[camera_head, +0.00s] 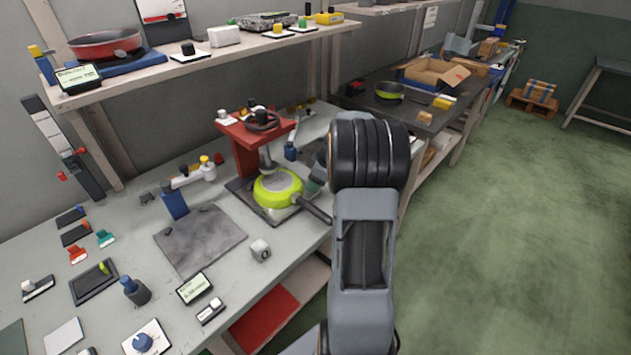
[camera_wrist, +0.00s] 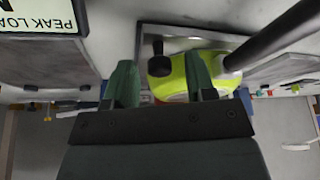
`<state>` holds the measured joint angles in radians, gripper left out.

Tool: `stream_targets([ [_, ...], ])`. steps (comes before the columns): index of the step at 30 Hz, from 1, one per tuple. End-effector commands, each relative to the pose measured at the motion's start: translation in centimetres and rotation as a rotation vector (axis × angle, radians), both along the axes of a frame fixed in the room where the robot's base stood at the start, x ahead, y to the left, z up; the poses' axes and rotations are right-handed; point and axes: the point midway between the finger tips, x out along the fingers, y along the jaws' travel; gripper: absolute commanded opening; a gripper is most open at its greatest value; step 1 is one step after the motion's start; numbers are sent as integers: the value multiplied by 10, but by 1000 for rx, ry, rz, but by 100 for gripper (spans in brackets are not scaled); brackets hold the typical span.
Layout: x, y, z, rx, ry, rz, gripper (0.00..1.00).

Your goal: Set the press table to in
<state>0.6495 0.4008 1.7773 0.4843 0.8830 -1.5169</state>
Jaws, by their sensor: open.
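The red press (camera_head: 245,140) with its dark handwheel stands on the bench. A lime-green pan (camera_head: 278,188) lies bottom up under its ram on the dark press table (camera_head: 240,190), its dark handle pointing to the lower right. My gripper (camera_head: 314,180) is at the right side of the press, beside the pan; my arm hides part of that area. In the wrist view, its two green fingers (camera_wrist: 160,82) are open and apart. A black knob (camera_wrist: 158,66) shows between and beyond them, with the pan (camera_wrist: 172,86) behind. I cannot tell whether a finger touches the knob.
The pan handle (camera_wrist: 275,32) crosses near the right finger. A shelf (camera_head: 200,62) overhangs the bench. A dark bench (camera_head: 420,112) with a carton stands beyond; open floor lies right.

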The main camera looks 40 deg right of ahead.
Motion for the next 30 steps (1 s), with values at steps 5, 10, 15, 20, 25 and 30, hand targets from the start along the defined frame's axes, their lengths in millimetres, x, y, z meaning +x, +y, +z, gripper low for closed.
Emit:
stream_targets([
  [5, 0, 0, -1, 0, 0, 0, 50],
  [10, 0, 0, -1, 0, 0, 0, 43],
  [15, 0, 0, 0, 0, 0, 0, 27],
  [20, 0, 0, 0, 0, 0, 0, 11],
  [25, 0, 0, 0, 0, 0, 0, 0],
  [30, 0, 0, 0, 0, 0, 0, 0],
])
